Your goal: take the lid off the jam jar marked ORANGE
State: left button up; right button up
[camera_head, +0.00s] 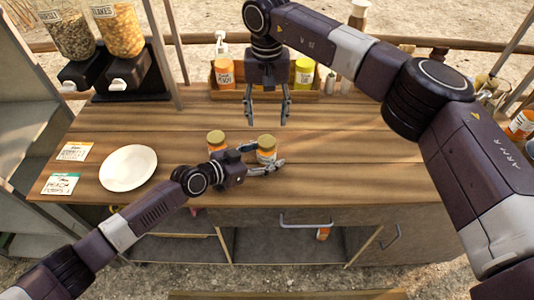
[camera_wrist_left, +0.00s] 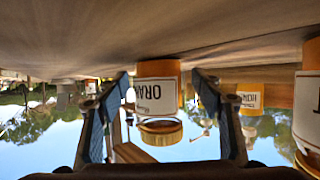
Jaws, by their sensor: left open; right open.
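The ORANGE jar (camera_head: 267,155) stands upright on the counter with its gold lid (camera_head: 267,142) on. In the left wrist view, which is upside down, its label (camera_wrist_left: 157,97) reads "ORA" and the lid (camera_wrist_left: 160,132) shows below it. My left gripper (camera_head: 266,157) is low over the counter and open, one finger on each side of the jar. In the wrist view there is a gap between the jar and each finger (camera_wrist_left: 161,78). My right gripper (camera_head: 269,112) is open and empty, pointing down above the counter behind the jar.
A second gold-lidded jar (camera_head: 215,142) stands just left of my left gripper. A white plate (camera_head: 128,168) and two cards (camera_head: 75,151) lie at the left. A wooden tray (camera_head: 312,103) with jars and bottles is at the back. The counter's right part is clear.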

pick_arm(q)
jog(key=shift+c, duration=0.3)
grip_shut()
dwell(0.3)
